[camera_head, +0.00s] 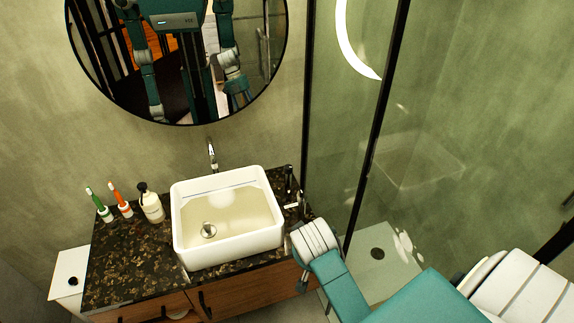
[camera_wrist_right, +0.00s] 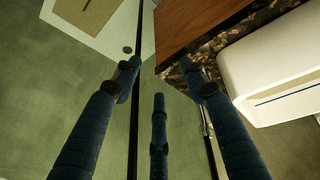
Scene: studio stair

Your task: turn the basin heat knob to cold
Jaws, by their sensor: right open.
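The white basin (camera_head: 181,230) sits on a dark speckled counter (camera_head: 120,265), with a slim chrome tap (camera_head: 212,155) behind it. A small dark upright fitting (camera_head: 289,180) stands at the basin's right; I cannot tell surely whether it is the heat knob. My right gripper (camera_wrist_right: 163,80) is open and empty, its dark blue fingers spread near the counter corner. In the head view its wrist is right of the basin and its fingers are mostly hidden. The basin also shows at the right of the wrist view (camera_wrist_right: 270,65). My left gripper shows in neither view directly.
Two toothbrushes in holders (camera_head: 120,205) and a soap bottle (camera_head: 151,203) stand left of the basin. A black-framed glass shower panel (camera_head: 340,130) rises close to the counter's right end. A round mirror (camera_head: 120,60) hangs above.

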